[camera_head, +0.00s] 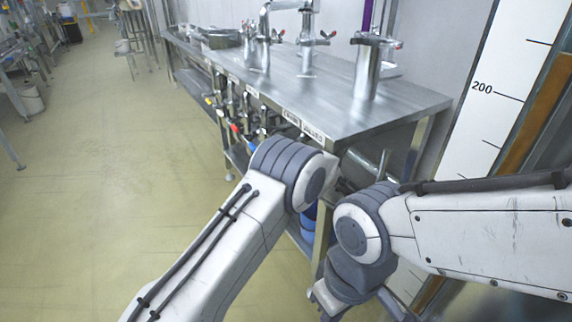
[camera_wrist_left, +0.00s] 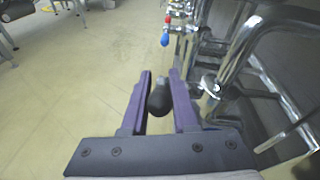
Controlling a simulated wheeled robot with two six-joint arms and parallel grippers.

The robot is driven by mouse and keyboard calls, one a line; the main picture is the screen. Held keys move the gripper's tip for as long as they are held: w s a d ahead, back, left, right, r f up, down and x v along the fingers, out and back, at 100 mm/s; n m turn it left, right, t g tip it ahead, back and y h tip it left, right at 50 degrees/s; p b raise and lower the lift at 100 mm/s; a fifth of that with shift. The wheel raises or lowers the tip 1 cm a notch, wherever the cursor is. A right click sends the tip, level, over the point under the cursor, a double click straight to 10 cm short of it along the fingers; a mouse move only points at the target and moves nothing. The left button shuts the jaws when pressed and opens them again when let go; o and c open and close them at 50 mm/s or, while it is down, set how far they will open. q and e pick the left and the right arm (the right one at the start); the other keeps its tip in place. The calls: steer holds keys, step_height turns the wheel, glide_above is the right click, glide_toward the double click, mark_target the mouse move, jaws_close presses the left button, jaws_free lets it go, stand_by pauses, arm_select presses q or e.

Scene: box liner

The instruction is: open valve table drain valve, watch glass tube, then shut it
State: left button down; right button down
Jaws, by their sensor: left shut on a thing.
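The steel valve table (camera_head: 410,105) stands at the centre right, with small white labels on its front edge. A row of valves with coloured handles (camera_head: 235,128) hangs below that edge; red and blue handles (camera_wrist_left: 165,40) show in the left wrist view. There my left gripper (camera_wrist_left: 160,95) has its purple fingers on either side of a black rounded knob (camera_wrist_left: 160,102) and is shut on it. In the head view my left forearm hides this gripper. My right arm reaches in from the right, but its fingertips do not show. I cannot make out the glass tube clearly.
Steel fittings with red-tipped clamps (camera_head: 372,65) stand on the table top. Bright metal pipes (camera_wrist_left: 240,50) run close to the right of my left gripper. A white scale board (camera_head: 495,95) stands at the right. The floor (camera_head: 110,180) to the left is clear.

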stand_by(0.4)
arm_select(q)
steer(key=c, duration=0.7)
jaws_free()
steer(key=shift+r, duration=0.1)
steer(key=shift+p+v, duration=0.75)
steer(key=shift+v, duration=4.45)
steer(key=shift+r, duration=0.1)
steer(key=shift+c, duration=0.3)
